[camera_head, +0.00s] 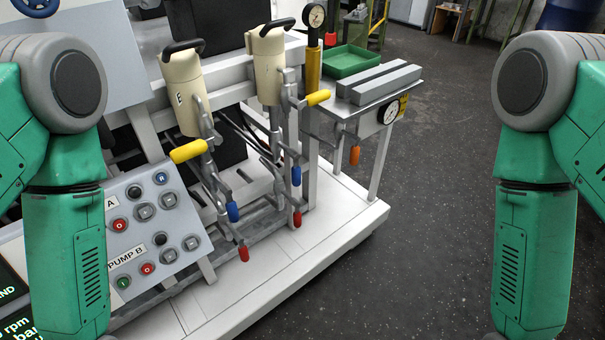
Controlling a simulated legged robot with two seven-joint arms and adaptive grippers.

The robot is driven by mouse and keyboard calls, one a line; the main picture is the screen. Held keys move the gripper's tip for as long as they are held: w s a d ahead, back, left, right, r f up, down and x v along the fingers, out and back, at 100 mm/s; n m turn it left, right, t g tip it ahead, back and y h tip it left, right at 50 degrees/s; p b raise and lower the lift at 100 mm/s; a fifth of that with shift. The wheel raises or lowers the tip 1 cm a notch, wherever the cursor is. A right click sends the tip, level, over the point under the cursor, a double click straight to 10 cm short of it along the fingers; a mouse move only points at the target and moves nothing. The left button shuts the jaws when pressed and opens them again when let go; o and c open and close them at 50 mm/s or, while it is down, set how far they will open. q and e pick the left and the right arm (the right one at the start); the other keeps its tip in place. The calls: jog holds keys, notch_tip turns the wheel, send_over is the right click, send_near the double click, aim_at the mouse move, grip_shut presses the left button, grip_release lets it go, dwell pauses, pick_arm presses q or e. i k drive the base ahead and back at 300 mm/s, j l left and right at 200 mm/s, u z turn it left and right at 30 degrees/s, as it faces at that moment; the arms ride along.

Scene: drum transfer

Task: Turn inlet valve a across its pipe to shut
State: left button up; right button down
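A yellow lever (189,151) sticks out to the left at the near pump, and another yellow lever (318,97) sticks out to the right at the far pump. Blue levers (233,211) and red levers (243,252) point down on both sets. I cannot tell which lever is inlet valve a. Both my green arms show at the sides, but their grippers are out of frame.
A control panel (155,225) with labels A and PUMP B stands at the left. The white base edge (335,240) borders clear dark floor (440,200) on the right.

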aim_at(296, 170)
jog(key=i+l, duration=0.1)
jog(key=l, duration=0.3)
jog(key=i+l+u, duration=0.1)
jog(key=l, duration=0.3)
jog(key=i+l, duration=0.1)
jog(key=l, duration=0.3)
jog(key=u, duration=0.05)
